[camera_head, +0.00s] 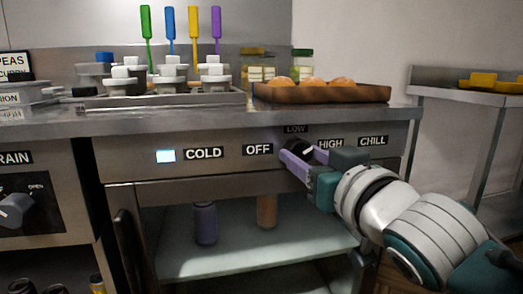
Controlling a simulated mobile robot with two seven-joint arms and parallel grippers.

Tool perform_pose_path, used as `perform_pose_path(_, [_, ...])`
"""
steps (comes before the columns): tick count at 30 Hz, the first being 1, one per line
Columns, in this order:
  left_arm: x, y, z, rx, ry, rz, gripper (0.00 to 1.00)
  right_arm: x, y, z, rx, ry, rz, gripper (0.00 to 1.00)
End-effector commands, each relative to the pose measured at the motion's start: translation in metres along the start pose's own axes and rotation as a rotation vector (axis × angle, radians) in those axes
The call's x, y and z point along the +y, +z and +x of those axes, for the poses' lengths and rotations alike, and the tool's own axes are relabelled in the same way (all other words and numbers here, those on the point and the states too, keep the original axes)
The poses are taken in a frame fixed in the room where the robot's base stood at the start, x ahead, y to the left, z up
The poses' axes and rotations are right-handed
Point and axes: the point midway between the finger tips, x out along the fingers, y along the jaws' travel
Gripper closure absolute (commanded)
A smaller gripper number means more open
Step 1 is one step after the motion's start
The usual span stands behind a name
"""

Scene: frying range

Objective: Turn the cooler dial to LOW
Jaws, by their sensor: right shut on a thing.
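The cooler dial (300,148) is a dark knob with a pale pointer mark on the steel front panel. Labels sit around it: OFF (258,149) to its left, LOW (295,129) above it, HIGH (330,142) and CHILL (372,141) to its right. My right gripper (301,157) reaches in from the lower right, and its purple fingers are shut on the dial. The fingers partly hide the dial, and I cannot tell exactly which label the pointer faces. My left gripper is not in view.
A lit display (166,156) and a COLD label (204,153) are left on the panel. The counter above holds lidded containers (170,77) and a brown tray (320,94) of buns. An open shelf (240,260) is below. Another knob (14,208) is at far left.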

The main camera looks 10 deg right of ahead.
Motion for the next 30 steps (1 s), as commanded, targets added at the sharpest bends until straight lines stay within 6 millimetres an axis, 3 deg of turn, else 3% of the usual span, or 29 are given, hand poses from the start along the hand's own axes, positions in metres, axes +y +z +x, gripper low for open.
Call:
perform_pose_path(12, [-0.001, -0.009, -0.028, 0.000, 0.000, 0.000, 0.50, 0.000, -0.004, 0.000, -0.033, 0.003, -0.374, 1.00])
perform_pose_path(30, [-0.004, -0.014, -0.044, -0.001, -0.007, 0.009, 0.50, 0.001, -0.004, 0.000, -0.076, 0.008, -0.895, 1.00])
